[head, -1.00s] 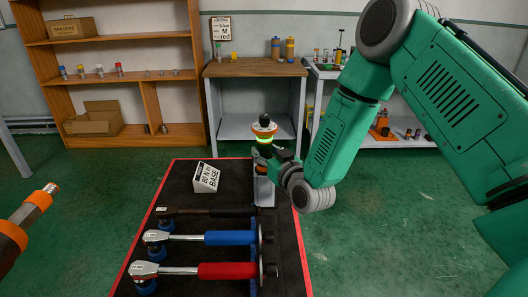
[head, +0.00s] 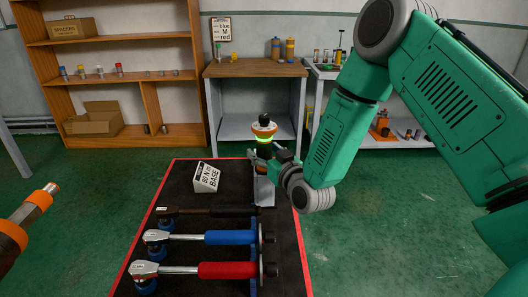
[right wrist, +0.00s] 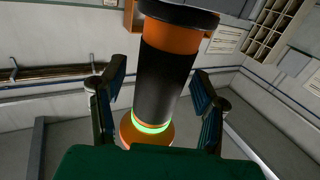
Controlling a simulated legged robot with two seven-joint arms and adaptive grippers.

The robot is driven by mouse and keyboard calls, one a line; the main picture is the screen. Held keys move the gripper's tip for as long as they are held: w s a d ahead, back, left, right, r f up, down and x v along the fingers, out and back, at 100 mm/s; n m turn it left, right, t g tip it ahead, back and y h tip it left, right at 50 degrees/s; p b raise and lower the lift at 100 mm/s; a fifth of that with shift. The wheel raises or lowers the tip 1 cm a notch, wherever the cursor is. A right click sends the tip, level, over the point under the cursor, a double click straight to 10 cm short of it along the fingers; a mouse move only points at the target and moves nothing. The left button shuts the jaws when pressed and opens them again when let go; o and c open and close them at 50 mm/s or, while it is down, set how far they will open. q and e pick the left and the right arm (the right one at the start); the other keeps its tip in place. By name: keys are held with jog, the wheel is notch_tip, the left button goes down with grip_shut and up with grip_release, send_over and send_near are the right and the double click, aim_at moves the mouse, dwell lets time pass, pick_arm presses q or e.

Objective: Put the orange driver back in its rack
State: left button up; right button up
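The orange driver (head: 264,132), with a black knob on top and a glowing green ring, stands upright at the far end of the black, red-edged bench top. Its orange and black body (right wrist: 165,75) fills the middle of the right wrist view. My right gripper (head: 271,153) is at the driver; its fingers (right wrist: 158,85) stand apart on both sides of the body, with a gap visible at the left finger. A grey upright holder (head: 264,192) is below the gripper; whether the driver's lower end sits in it is hidden. My left gripper is not in view.
Tools with black, blue (head: 230,237) and red (head: 228,270) handles lie across the bench. A white sign (head: 206,178) stands left of the holder. An orange and metal piece (head: 25,218) juts in at the left edge. Shelves and a workbench (head: 255,68) stand behind.

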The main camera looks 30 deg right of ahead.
jog(key=shift+s, duration=0.3)
jog(key=s, duration=1.1)
jog(key=shift+s+a, duration=0.15)
jog(key=shift+a, duration=0.2)
